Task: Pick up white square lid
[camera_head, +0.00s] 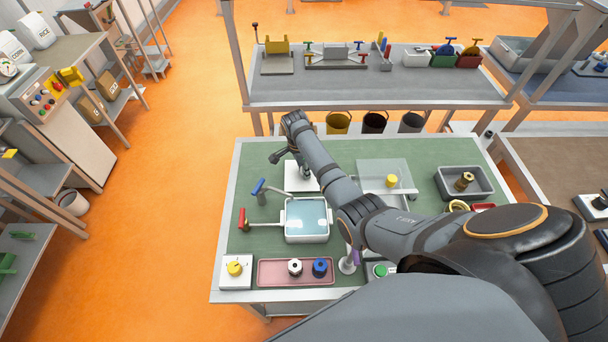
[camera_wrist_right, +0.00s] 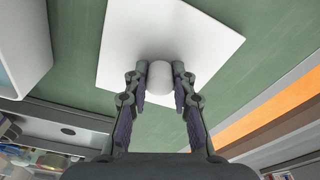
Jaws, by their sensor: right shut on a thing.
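The white square lid (camera_head: 296,184) is at the back left of the green table top, behind the container with pale blue contents. In the right wrist view the lid (camera_wrist_right: 180,25) is a flat white plate with a round white knob. My right gripper (camera_head: 299,163) is over the lid, partly hidden by my own arm in the head view. In the wrist view its fingers (camera_wrist_right: 160,88) are shut on the knob, one on each side. Whether the lid rests on the table or is slightly raised, I cannot tell. My left gripper is not in view.
A square white-rimmed container (camera_head: 306,238) stands in front of the lid, beside taps with blue and red handles. A pink tray (camera_head: 277,281) and a yellow-knob box (camera_head: 236,282) sit at the front edge. A grey bin (camera_head: 447,194) stands right.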

